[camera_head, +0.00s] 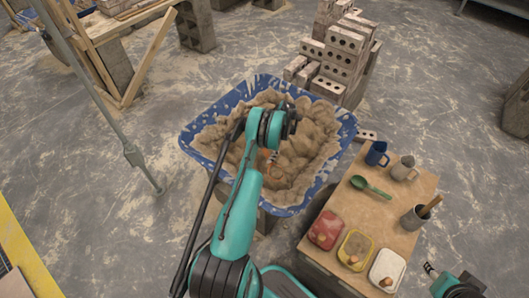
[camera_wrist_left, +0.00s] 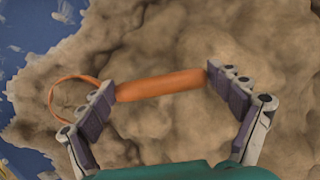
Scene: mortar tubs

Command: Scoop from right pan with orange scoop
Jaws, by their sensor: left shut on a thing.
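A blue tub (camera_head: 345,128) with speckled walls holds a lumpy heap of tan mortar (camera_head: 300,165). It is the only large tub I see. My left arm reaches over it, and its gripper is mostly hidden in the head view. In the left wrist view my left gripper (camera_wrist_left: 160,85) is shut on the orange scoop (camera_wrist_left: 165,84), with the handle between its fingers. The scoop's orange loop shows beyond the left finger, with mortar behind it. I cannot tell whether the scoop touches the mortar. My right gripper (camera_head: 431,269) is at the lower right, apart from the tub.
A wooden table (camera_head: 390,215) right of the tub bears a green scoop (camera_head: 371,188), a blue mug (camera_head: 376,154), grey cups, and red (camera_head: 326,229), yellow-rimmed (camera_head: 355,249) and white (camera_head: 386,269) containers. Stacked bricks (camera_head: 340,55) stand behind the tub. Open floor lies left.

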